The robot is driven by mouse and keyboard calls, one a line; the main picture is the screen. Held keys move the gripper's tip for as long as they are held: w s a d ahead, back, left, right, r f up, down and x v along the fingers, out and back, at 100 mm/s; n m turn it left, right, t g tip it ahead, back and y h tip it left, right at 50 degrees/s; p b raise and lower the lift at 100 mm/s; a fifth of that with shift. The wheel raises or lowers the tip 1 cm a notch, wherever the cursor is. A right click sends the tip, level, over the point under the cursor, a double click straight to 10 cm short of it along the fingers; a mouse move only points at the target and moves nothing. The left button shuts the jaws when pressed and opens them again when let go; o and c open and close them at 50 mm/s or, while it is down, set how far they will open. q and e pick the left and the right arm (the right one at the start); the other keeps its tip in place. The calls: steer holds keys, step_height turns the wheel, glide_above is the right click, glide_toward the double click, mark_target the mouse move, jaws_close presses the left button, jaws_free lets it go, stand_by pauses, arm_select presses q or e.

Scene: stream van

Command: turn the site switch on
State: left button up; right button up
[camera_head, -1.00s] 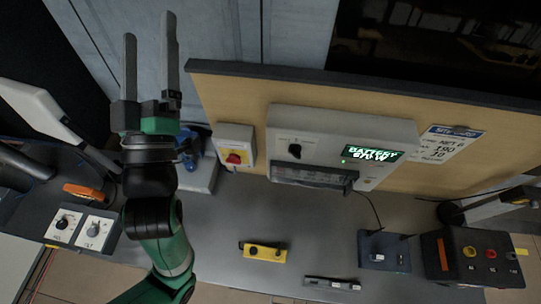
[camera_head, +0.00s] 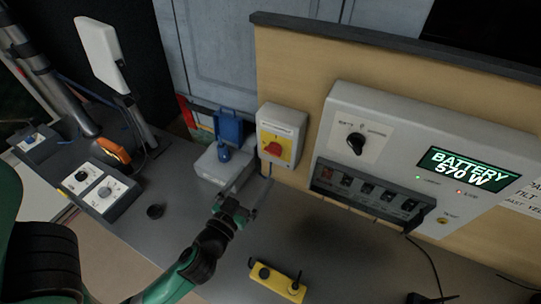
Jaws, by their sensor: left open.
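A grey box with a yellow face and a red rotary knob (camera_head: 272,148) is mounted on the wooden board; its label is too small to read, so I cannot confirm it is the site switch. A black rotary knob (camera_head: 355,143) sits on the grey panel to its right. My left gripper (camera_head: 257,200) is open and empty, below the red knob and apart from it, in front of the board. Its fingers look small and dark here. My right gripper is not in view.
The panel display (camera_head: 468,168) reads "BATTERY 570 W". A blue socket (camera_head: 229,127) on a grey box stands left of the red knob. A yellow pendant (camera_head: 277,281) lies on the grey bench. A two-knob box (camera_head: 102,189) is at left.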

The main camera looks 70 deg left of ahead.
mark_target(271, 153)
arm_select(q)
steer(key=p+x, duration=0.2)
steer(key=x, duration=0.6)
steer(key=shift+w+a+r, duration=0.2)
steer(key=shift+w+a, duration=0.1)
steer(key=shift+w+a+f, duration=0.1)
steer(key=shift+w+a, duration=0.25)
steer(key=shift+w, duration=0.05)
steer(key=c, duration=1.4)
